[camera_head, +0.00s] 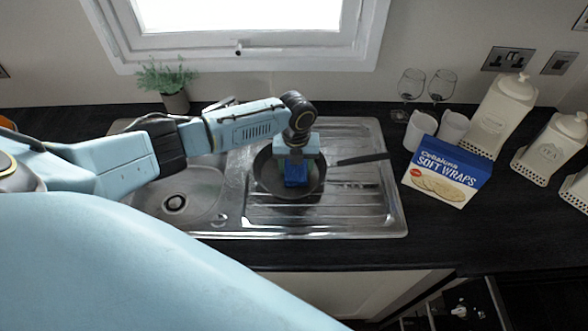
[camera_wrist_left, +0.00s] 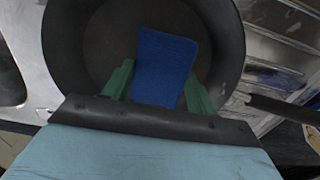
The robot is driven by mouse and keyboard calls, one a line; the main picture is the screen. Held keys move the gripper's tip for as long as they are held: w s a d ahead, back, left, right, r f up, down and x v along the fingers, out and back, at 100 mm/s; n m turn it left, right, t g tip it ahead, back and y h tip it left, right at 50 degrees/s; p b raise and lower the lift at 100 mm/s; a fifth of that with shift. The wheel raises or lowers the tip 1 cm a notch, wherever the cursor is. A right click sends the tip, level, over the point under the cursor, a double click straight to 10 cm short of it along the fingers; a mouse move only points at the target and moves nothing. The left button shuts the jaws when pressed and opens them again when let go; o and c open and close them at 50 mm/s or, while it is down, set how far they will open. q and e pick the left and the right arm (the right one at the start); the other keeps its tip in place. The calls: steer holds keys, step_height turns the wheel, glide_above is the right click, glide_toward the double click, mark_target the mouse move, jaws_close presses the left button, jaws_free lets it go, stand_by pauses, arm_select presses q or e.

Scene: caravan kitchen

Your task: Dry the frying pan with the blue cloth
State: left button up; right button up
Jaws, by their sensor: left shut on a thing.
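A dark frying pan (camera_head: 265,178) sits on the drainboard of the steel sink, with its handle (camera_head: 362,159) pointing right. My left gripper (camera_head: 296,178) comes down from above into the pan. It is shut on the blue cloth (camera_head: 296,172), which is a small folded pad. In the left wrist view, the cloth (camera_wrist_left: 166,68) shows between the green fingers of the gripper (camera_wrist_left: 157,88), over the inside of the pan (camera_wrist_left: 105,40). I cannot tell whether the cloth touches the pan's bottom. My right gripper is not in view.
The sink basin (camera_head: 190,205) is left of the pan. A Soft Wraps box (camera_head: 445,172), white mugs (camera_head: 420,128), wine glasses (camera_head: 410,85) and white canisters (camera_head: 500,115) stand to the right. A potted plant (camera_head: 175,100) is behind the sink. The front-right worktop (camera_head: 480,240) is clear.

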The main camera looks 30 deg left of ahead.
arm_select(q)
steer(key=shift+w+a, duration=0.1)
steer(key=shift+a, duration=0.05)
steer(key=shift+w+a+b, duration=0.3)
steer(key=shift+a+b, duration=0.05)
steer(key=shift+a, duration=0.2)
steer(key=shift+s+a, duration=0.1)
steer(key=shift+a, duration=0.05)
steer(key=shift+s+a+p, duration=0.4)
steer(key=shift+a+p, duration=0.05)
steer(key=shift+a, duration=0.1)
steer(key=shift+s+p, duration=0.8)
steer(key=shift+p, duration=0.1)
steer(key=shift+f, duration=0.1)
steer(key=shift+s+d, duration=0.1)
steer(key=shift+d, duration=0.05)
